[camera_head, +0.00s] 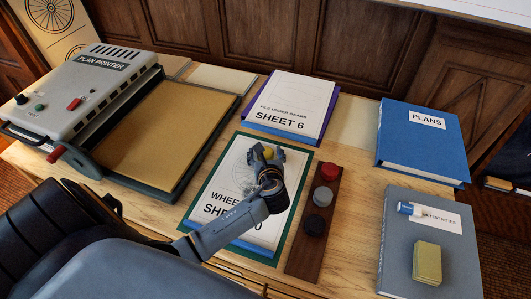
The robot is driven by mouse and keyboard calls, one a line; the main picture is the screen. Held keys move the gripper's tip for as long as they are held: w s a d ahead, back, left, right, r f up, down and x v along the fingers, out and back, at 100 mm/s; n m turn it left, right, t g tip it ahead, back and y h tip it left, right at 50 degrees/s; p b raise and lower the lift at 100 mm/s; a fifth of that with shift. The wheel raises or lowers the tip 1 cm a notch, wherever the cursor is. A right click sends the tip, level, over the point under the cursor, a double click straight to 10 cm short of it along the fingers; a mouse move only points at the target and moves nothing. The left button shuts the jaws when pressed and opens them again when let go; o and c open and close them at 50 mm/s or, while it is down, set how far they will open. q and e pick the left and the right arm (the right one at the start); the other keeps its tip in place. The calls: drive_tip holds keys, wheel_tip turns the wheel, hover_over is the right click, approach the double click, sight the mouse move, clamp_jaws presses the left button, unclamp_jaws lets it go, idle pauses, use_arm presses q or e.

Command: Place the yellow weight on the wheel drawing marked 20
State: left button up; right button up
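The yellow weight (269,153) shows between the fingers of my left gripper (267,154), which cover its sides; the fingers appear closed on it. Both are over the upper middle of the wheel drawing (232,168), a white sheet on a blue stack with a dark green mat around it. Its label reads "WHEE…" and "SH…0"; my arm hides the rest, including the sheet number's first digit. I cannot tell whether the weight touches the paper. My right gripper is not in view.
Behind lies the Sheet 6 drawing (290,103). A plan printer (75,88) stands left. Blue (420,145) and grey (395,240) books lie right.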

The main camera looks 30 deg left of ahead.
use_arm(q)
drive_tip(key=shift+r, duration=0.1)
drive_tip(key=v, duration=1.2)
drive_tip(key=shift+d, duration=0.1)
drive_tip(key=shift+p, duration=0.3)
